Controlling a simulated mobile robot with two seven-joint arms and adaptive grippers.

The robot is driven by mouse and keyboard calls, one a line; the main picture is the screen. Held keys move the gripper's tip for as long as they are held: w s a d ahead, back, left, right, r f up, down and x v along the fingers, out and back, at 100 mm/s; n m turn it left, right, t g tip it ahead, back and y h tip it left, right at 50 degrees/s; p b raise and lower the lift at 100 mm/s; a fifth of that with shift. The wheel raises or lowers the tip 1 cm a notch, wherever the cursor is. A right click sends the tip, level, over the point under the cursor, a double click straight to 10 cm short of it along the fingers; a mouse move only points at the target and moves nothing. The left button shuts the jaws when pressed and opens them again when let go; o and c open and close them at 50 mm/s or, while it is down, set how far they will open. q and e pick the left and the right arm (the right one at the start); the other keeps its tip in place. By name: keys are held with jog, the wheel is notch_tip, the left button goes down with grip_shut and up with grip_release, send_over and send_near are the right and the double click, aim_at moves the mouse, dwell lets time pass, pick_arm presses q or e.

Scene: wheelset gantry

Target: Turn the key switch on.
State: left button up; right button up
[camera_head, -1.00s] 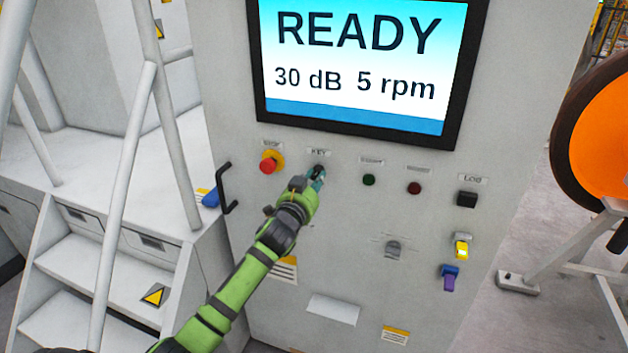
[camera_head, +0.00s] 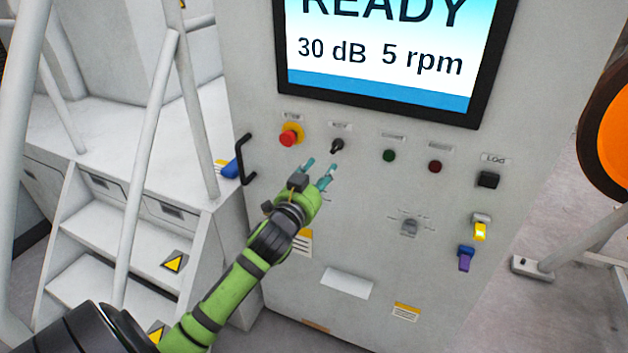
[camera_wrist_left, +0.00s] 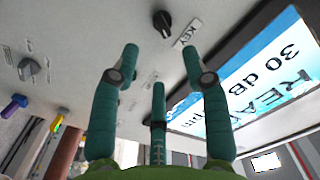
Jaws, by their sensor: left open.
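The key switch (camera_head: 337,146) is a small black knob under a KEY label on the grey cabinet front. It also shows at the top of the left wrist view (camera_wrist_left: 163,21), where the knob sits at an angle; I cannot tell whether it is on. My left gripper (camera_head: 320,172) is open and empty, with its teal fingers apart. It is just below and in front of the key switch, not touching it. In the left wrist view the fingers (camera_wrist_left: 160,62) point toward the panel, with the key beyond them. My right gripper is not in view.
A red stop button (camera_head: 290,136) is left of the key, and a green button (camera_head: 389,156) and a dark red one (camera_head: 435,167) are right. The screen (camera_head: 385,60) above reads READY, 30 dB, 5 rpm. A black handle (camera_head: 245,160) sticks out at the left edge.

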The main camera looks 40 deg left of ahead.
pick_arm(q)
jog(key=shift+v, duration=1.4)
jog(key=s+d+f+g+h+b, duration=0.1)
jog(key=s+f+g, duration=0.2)
jog(key=f, duration=1)
jog(key=s+d+f+g+h, duration=0.1)
jog(key=s+d+f+g, duration=0.15)
jog(key=f, duration=1.05)
jog(key=s+f+g+b, duration=0.1)
jog(key=s+f+g, duration=0.25)
jog(key=f, duration=0.95)
jog(key=s+d+f+n+g+h, duration=0.1)
jog(key=s+d+f+g, duration=0.15)
jog(key=s+f, duration=0.65)
jog(key=s+d+f+g+h, duration=0.1)
jog(key=s+d+f, duration=0.3)
jog(key=s+f, duration=0.45)
jog(key=s+d+f+g, duration=0.2)
jog(key=s+f, duration=0.1)
jog(key=s, duration=0.6)
jog(key=s+d+f+g, duration=0.2)
jog(key=s+f, duration=0.1)
jog(key=s, duration=0.6)
jog(key=shift+d+b, duration=0.3)
jog(key=shift+b, duration=0.1)
jog(key=shift+s+f, duration=0.1)
